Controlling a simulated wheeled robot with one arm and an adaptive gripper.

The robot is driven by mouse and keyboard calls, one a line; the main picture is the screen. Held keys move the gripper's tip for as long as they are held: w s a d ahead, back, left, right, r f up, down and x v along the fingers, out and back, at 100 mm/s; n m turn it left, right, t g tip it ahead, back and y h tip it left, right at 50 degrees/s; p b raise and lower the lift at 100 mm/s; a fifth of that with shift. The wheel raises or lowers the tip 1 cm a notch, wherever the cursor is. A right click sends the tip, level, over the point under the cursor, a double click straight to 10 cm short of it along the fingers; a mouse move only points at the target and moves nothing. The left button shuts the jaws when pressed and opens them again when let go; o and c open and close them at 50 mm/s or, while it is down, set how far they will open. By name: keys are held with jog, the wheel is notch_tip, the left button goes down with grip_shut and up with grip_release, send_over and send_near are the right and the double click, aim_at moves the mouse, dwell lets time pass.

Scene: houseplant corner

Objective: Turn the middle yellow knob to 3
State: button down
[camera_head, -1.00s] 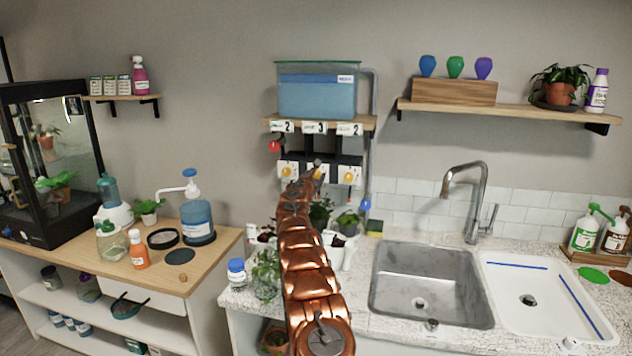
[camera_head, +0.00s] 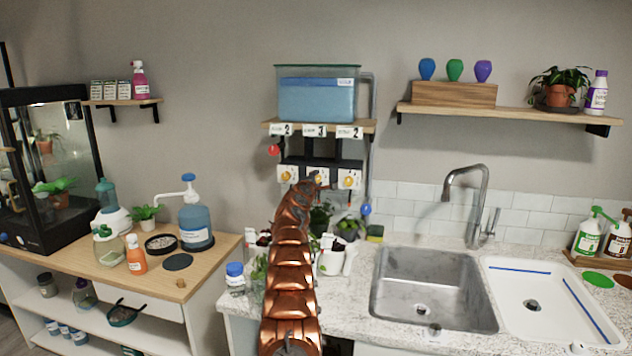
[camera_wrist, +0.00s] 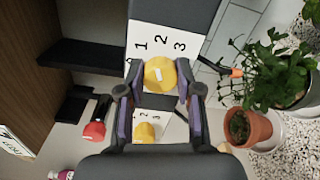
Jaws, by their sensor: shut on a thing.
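The middle yellow knob (camera_wrist: 158,74) sits between my two fingers in the wrist view, on a white dial plate (camera_wrist: 141,46) marked 1, 2 and 3. It carries a short pale mark; I cannot tell which number it points at. My gripper (camera_wrist: 157,88) is shut on this knob. In the head view my gripper (camera_head: 318,182) is at the middle dial, partly covering it. The card above the middle dial (camera_head: 314,130) reads 3. The left yellow knob (camera_head: 287,176) and right yellow knob (camera_head: 349,181) stand free on either side; the cards above them read 2.
A blue water tank (camera_head: 317,97) stands on the shelf above the dials. A red knob (camera_head: 274,150) hangs at the shelf's left. Potted plants (camera_head: 333,258) stand on the counter below, close to my arm. The sink (camera_head: 425,290) is to the right.

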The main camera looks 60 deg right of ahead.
jog(key=m+p, duration=0.1)
jog(key=m, duration=0.9)
jog(key=shift+f, duration=0.1)
jog(key=shift+m, duration=0.3)
dwell(0.3)
jog(key=c, duration=0.8)
grip_release()
jog(key=shift+o, duration=0.2)
jog(key=shift+a+f, duration=0.1)
jog(key=shift+a, duration=0.2)
